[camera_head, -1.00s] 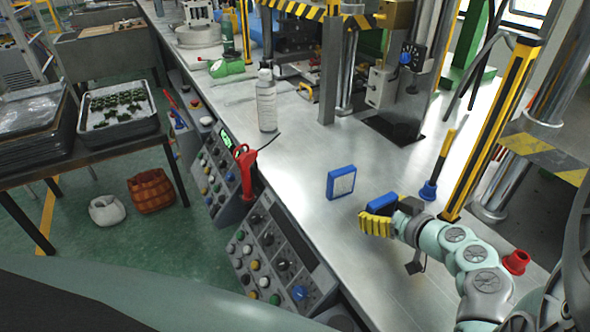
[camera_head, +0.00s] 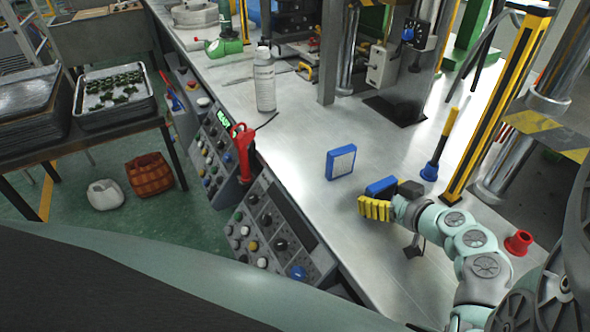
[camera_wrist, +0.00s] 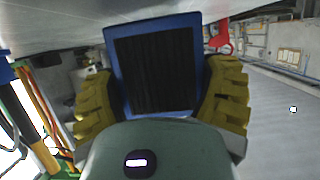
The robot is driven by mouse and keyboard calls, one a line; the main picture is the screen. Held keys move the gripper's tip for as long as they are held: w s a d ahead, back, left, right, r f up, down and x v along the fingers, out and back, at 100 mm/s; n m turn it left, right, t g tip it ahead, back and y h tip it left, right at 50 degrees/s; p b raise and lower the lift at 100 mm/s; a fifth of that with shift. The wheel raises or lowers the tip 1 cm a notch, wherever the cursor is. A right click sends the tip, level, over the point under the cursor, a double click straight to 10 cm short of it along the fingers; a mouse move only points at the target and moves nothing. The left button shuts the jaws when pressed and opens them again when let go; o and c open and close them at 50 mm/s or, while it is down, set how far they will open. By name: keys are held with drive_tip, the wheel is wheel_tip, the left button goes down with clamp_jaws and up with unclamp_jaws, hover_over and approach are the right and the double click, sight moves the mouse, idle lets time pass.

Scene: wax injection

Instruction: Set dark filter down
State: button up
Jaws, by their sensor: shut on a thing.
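The dark filter (camera_wrist: 153,70) has a blue frame and a dark ribbed face. In the wrist view it sits between the two yellow pads of my gripper (camera_wrist: 162,98), which is shut on it. In the head view my gripper (camera_head: 376,208) is low over the metal workbench (camera_head: 300,205), and only a blue edge of the dark filter (camera_head: 381,186) shows behind the yellow fingers. Whether the filter touches the bench is hard to tell. A second blue-framed filter with a pale face (camera_head: 341,162) stands upright on the bench, left of and beyond my gripper.
A white bottle (camera_head: 264,82) stands farther back on the bench. A yellow-and-black handled tool with a blue base (camera_head: 438,150) and a red cap (camera_head: 518,243) are to the right. Control panels (camera_head: 270,235) line the left edge. The bench in front of the pale filter is clear.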

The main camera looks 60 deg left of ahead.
drive_tip(key=shift+d+f, duration=0.15)
drive_tip(key=shift+f, duration=0.25)
drive_tip(key=o, duration=0.9)
drive_tip(key=shift+f, duration=0.1)
drive_tip(key=shift+o, duration=1.1)
drive_tip(key=shift+w+f, duration=0.1)
drive_tip(key=shift+d, duration=0.1)
drive_tip(key=shift+a+r+p, duration=0.2)
drive_tip(key=shift+r+p, duration=0.3)
drive_tip(key=shift+p, duration=0.2)
drive_tip(key=r+b+v, duration=0.1)
drive_tip(key=b+v, duration=0.1)
drive_tip(key=v, duration=1)
